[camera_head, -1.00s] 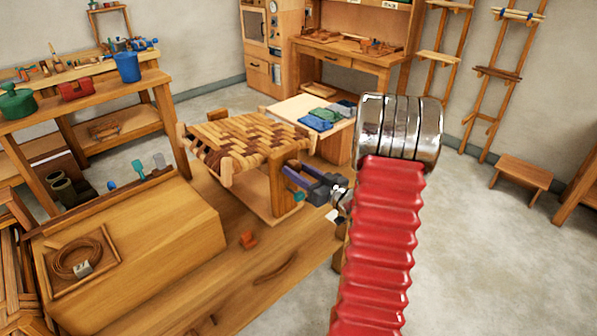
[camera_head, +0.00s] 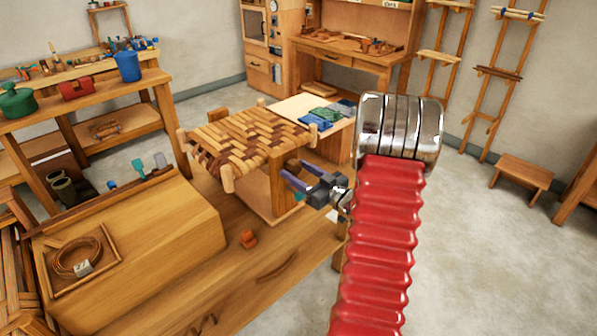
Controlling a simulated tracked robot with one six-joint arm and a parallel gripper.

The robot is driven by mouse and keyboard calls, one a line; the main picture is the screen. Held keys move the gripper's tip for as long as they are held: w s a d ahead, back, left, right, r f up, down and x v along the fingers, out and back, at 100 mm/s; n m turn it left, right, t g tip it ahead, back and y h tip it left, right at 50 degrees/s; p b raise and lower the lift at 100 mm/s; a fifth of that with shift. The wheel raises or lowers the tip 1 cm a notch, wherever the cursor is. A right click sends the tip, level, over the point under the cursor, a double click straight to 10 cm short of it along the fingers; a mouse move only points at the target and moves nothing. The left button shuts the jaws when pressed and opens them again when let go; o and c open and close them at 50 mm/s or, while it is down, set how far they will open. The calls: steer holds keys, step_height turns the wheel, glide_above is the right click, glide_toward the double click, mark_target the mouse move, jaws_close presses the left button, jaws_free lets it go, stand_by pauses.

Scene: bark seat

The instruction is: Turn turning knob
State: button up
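The woven bark seat (camera_head: 245,136) with pale wooden posts stands on a wooden upright (camera_head: 283,188) on the bench. A small dark brown piece (camera_head: 291,165) on the upright's right side, near my fingertips, looks like the turning knob; it is partly hidden and hard to make out. My gripper (camera_head: 293,170) has two purple fingers pointing left at the upright. They are spread with a gap between them, and I see nothing held. I cannot tell whether a finger touches the brown piece. A small teal part (camera_head: 299,197) shows below the fingers.
A side table (camera_head: 286,108) with folded cloths stands behind the seat. My red arm covers the right middle. Open floor (camera_head: 490,260) lies right.

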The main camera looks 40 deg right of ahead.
steer(key=shift+o, duration=0.6)
steer(key=shift+d+r, duration=0.1)
steer(key=shift+s, duration=0.1)
steer(key=shift+s, duration=0.3)
steer(key=s, duration=1.3)
steer(key=shift+d, duration=0.15)
